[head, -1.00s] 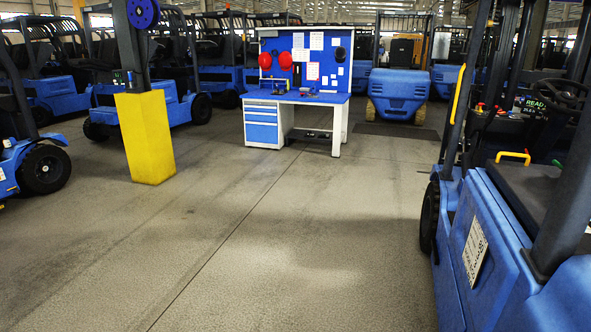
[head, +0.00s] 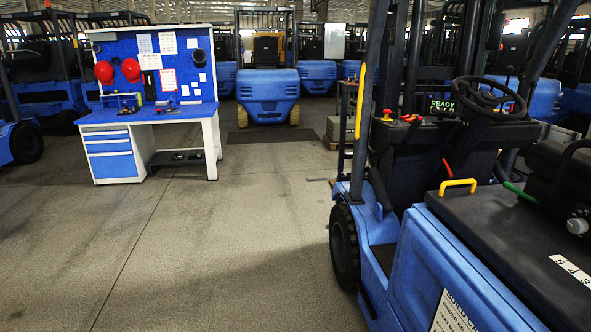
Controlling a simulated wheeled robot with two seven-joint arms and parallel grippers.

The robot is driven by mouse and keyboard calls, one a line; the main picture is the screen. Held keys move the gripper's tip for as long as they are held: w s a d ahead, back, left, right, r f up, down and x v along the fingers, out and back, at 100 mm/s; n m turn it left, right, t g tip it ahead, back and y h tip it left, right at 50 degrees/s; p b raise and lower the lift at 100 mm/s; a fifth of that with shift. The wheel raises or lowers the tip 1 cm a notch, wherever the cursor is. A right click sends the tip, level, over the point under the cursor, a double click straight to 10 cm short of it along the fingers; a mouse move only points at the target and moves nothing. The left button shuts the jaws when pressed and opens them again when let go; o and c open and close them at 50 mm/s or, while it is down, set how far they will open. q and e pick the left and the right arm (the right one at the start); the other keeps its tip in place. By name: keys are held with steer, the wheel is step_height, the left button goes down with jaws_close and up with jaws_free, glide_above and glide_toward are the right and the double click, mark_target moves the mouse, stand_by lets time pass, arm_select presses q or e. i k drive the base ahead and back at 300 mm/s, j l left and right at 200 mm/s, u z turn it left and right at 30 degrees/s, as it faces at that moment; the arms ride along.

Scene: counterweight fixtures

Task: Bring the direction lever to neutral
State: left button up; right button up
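The blue forklift (head: 430,262) stands at the right with its open cab facing me. Its black steering wheel (head: 489,97) sits on the dash, beside a display (head: 442,104) that reads READY. A thin dark stalk (head: 507,78) rises by the wheel; I cannot tell if it is the direction lever or what position it is in. A red handle (head: 447,168) shows below the dash and a green handle (head: 520,193) beside the seat. Neither of my grippers is in view.
A yellow grab handle (head: 457,185) is on the black hood, and red knobs (head: 388,114) stand on the dash. A workbench (head: 150,116) with a pegboard is at the left. Another forklift (head: 267,90) stands at the back. The floor (head: 220,240) between is clear.

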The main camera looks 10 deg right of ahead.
mark_target(435, 110)
steer(key=i, duration=0.8)
steer(key=i+z, duration=0.15)
steer(key=i, duration=0.7)
steer(key=i+j, duration=0.15)
steer(key=i, duration=0.65)
steer(key=z, duration=0.05)
